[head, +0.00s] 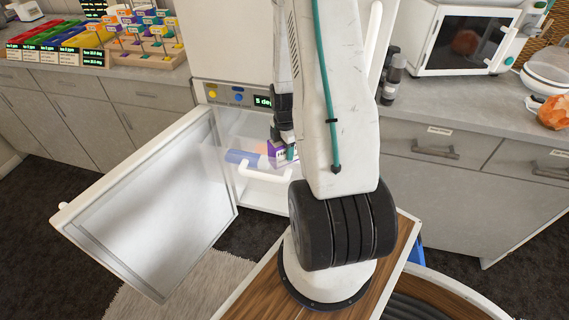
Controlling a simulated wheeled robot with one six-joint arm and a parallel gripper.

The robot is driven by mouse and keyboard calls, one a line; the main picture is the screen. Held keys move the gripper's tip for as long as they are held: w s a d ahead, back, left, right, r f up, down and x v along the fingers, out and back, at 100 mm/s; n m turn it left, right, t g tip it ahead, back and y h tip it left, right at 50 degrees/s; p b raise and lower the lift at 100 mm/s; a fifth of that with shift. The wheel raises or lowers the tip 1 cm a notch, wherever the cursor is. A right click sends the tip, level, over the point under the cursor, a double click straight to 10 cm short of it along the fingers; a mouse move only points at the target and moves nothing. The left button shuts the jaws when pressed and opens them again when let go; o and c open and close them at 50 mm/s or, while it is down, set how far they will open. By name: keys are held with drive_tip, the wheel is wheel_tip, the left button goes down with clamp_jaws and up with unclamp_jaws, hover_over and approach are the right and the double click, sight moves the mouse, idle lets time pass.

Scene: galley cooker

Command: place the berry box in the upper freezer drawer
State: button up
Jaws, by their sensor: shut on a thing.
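A small purple box with a pale label, which looks like the berry box (276,149), is at the freezer opening. My gripper (285,143) is shut on it from above, and the box looks upright. The upper freezer drawer (265,172) shows a white curved handle below the box. My arm covers the drawer's right part. I cannot tell how far the drawer is pulled out, or whether the box touches its floor.
The freezer door (150,215) stands wide open to the left. A blue roll-like item (241,157) and something orange (262,149) lie beside the box. A control panel (235,97) is above the opening. Counters with drawers (435,150) flank the freezer.

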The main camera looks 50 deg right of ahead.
drive_tip(key=shift+f, duration=3.6)
drive_tip(key=shift+f, duration=0.1)
drive_tip(key=o, duration=1.2)
drive_tip(key=shift+f, duration=0.1)
